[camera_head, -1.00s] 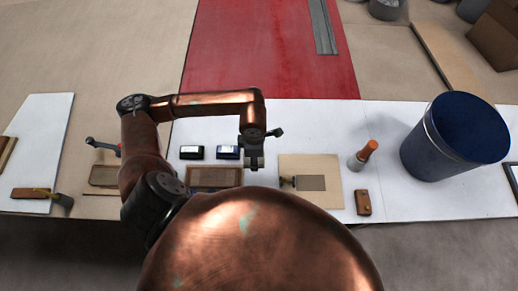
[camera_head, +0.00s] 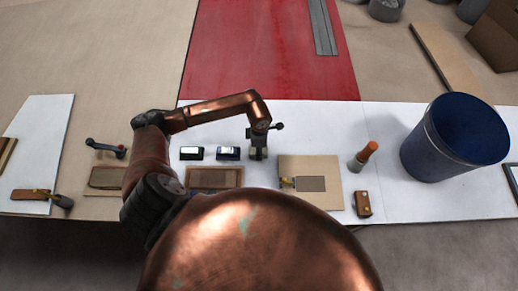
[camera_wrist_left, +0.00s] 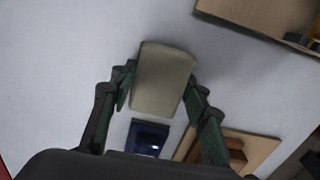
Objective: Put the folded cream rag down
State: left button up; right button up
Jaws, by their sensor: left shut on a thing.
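The folded cream rag (camera_wrist_left: 164,90) shows in the left wrist view as a pale, rounded block between the two fingers of my left gripper (camera_wrist_left: 160,76). The gripper is shut on it, one finger on each side. White worktop lies below; I cannot tell whether the rag touches it. In the head view my left gripper (camera_head: 258,152) points down over the white table, just right of two small dark boxes. The rag is not clear there. My right gripper is not in view.
The dark blue box (camera_head: 228,153) sits close left of the gripper. A brown tray (camera_head: 214,178) lies nearer, and a tan board (camera_head: 310,165) with a scraper-like tool lies to the right. An orange-handled tool (camera_head: 363,156) and blue bucket (camera_head: 430,145) stand farther right.

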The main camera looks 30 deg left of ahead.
pick_arm(q)
jog(key=shift+f, duration=0.2)
jog(key=o, duration=1)
jog(key=shift+r, duration=0.1)
jog(key=shift+r, duration=0.1)
notch_tip(320, 180, up, 12)
jog(key=shift+r, duration=0.1)
dwell(0.3)
